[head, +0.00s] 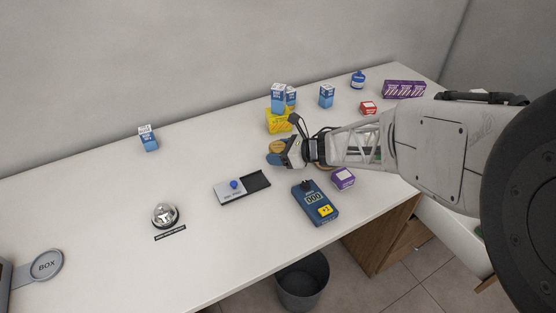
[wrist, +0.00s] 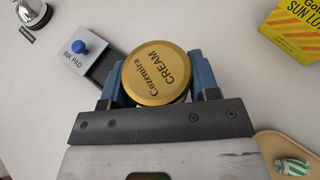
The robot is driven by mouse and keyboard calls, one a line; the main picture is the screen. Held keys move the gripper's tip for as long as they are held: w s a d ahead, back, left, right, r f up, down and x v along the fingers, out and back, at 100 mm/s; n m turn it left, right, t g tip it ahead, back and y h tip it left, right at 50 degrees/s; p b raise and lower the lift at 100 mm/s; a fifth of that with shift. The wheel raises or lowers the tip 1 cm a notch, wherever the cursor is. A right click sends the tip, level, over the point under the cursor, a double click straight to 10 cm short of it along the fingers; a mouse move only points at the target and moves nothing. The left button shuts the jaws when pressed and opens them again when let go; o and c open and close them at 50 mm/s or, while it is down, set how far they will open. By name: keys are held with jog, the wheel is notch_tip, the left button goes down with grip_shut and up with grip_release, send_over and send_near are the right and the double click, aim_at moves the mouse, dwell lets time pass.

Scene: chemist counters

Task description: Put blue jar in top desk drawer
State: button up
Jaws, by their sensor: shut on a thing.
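My gripper (head: 279,152) is shut on a round jar with a gold lid (head: 276,146), held by its sides near the middle of the white counter (head: 110,220). A patch of blue shows below the lid in the head view; I cannot tell whether it is the jar's body or a finger. In the wrist view the gold lid (wrist: 157,74) reads "Cozemira CREAM" and sits between the two blue fingers (wrist: 160,82). A small blue container (head: 358,79) stands at the back right. Wooden desk parts (head: 382,235) show under the counter at right; my arm hides much there.
A bin (head: 302,282) is below the front edge.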

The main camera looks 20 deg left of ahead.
dwell(0.3)
jog(key=shift+f, duration=1.75)
jog(key=shift+f, duration=0.1)
jog(key=o, duration=1)
jog(key=shift+c, duration=0.2)
jog(key=shift+v, duration=6.05)
jog(key=shift+w, duration=0.1)
